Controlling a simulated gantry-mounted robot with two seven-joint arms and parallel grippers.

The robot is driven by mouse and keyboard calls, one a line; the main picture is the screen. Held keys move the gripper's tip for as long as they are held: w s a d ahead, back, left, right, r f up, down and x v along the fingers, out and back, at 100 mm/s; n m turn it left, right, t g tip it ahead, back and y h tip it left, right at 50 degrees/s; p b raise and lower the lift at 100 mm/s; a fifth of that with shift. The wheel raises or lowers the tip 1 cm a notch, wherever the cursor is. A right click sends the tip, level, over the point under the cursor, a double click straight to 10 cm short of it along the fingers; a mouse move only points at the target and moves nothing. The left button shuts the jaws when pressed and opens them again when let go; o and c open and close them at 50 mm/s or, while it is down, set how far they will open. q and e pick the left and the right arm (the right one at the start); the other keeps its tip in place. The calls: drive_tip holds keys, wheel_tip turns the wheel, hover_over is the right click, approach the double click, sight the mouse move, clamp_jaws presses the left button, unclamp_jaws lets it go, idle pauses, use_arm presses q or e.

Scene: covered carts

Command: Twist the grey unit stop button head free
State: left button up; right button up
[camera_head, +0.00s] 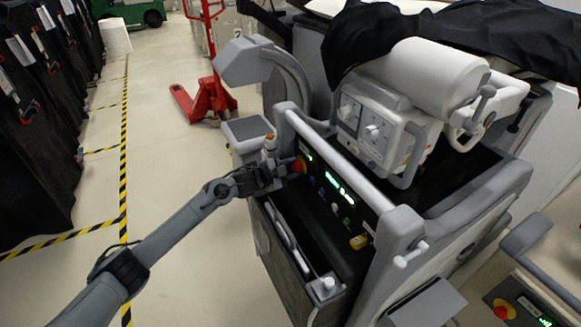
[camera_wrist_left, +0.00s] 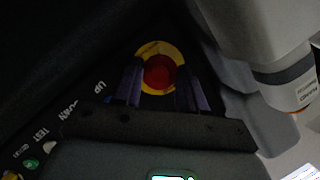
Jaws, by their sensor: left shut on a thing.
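The grey unit (camera_head: 517,180) stands in the middle of the head view with a black sloping control panel (camera_head: 320,222). Its stop button head (camera_head: 300,165), red on a yellow surround, is at the panel's far left end. In the left wrist view the red stop button head (camera_wrist_left: 158,73) sits between the two dark fingers, inside its yellow ring. My left gripper (camera_head: 288,168) reaches in from the left and is shut on the head, one finger on each side. My right gripper is in neither view.
A grey rail (camera_head: 335,155) runs close above the panel. Another panel with a red stop button (camera_head: 503,309) is at the bottom right. A red pallet jack (camera_head: 210,98) stands behind; open floor lies left.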

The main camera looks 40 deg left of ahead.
use_arm(q)
drive_tip(key=shift+m, duration=0.3)
drive_tip(key=o, duration=1.1)
drive_tip(key=shift+w, duration=0.1)
drive_tip(key=shift+s+r+p, duration=0.15)
drive_tip(key=shift+s+p, duration=0.15)
drive_tip(key=shift+s, duration=0.25)
drive_tip(key=p+v, duration=0.3)
drive_tip(key=v, duration=0.6)
drive_tip(key=shift+s, duration=0.4)
